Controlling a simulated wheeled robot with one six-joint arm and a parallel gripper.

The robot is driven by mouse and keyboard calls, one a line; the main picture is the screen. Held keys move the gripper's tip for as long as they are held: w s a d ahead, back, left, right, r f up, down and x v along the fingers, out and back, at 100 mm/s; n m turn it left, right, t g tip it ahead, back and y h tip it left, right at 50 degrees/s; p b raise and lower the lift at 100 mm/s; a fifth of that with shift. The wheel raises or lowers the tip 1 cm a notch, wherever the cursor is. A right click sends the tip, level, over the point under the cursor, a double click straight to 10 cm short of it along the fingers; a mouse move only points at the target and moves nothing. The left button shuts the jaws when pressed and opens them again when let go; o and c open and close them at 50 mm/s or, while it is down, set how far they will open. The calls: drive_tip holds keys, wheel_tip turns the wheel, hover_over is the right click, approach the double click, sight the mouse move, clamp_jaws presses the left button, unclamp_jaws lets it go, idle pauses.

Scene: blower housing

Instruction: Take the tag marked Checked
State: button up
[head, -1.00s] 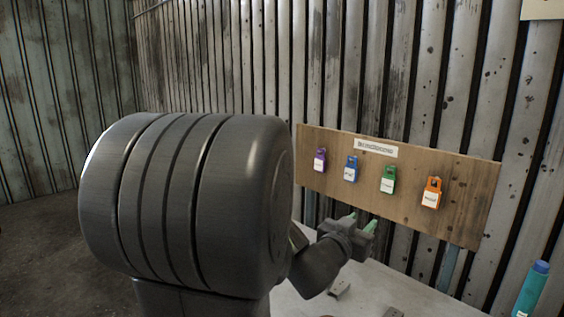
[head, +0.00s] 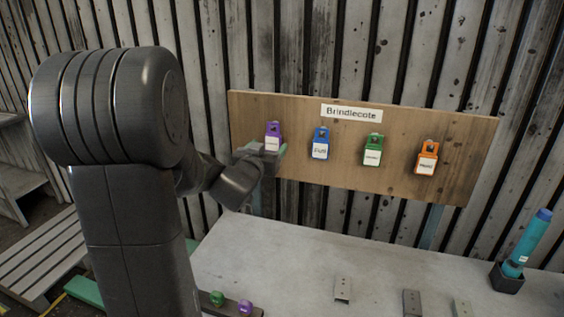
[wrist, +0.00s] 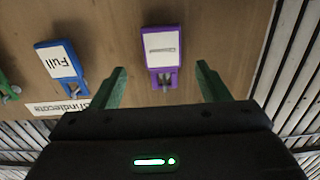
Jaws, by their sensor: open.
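Four hanging tags are on the wooden board (head: 300,172): purple (head: 273,132), blue (head: 321,143), green (head: 373,149) and orange (head: 427,157), each with a white label. I cannot read "Checked" on any of them. My gripper (head: 268,150) is open, just in front of and below the purple tag. In the wrist view its green fingers (wrist: 162,68) stand apart to either side of the purple tag's hook end, with nothing held.
A sign (head: 351,113) reading "Brindlecote" is on the board's top. A pale table (head: 300,262) lies below, with small metal brackets (head: 342,289) on it. A teal bottle-like object (head: 529,240) stands in a dark holder at the right. The table's middle is clear.

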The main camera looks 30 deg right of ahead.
sight(272, 136)
drive_tip(key=x, duration=0.2)
drive_tip(key=shift+w, duration=0.4)
drive_tip(key=shift+w+d+p, duration=0.3)
drive_tip(key=shift+d, duration=0.25)
drive_tip(key=shift+c, duration=0.2)
drive_tip(key=c, duration=1)
drive_tip(key=shift+r, duration=0.1)
drive_tip(key=shift+r, duration=0.15)
drive_tip(key=shift+r+p, duration=0.4)
drive_tip(key=shift+r, duration=0.05)
drive_tip(key=shift+b+v, duration=0.35)
drive_tip(key=shift+v, duration=2.65)
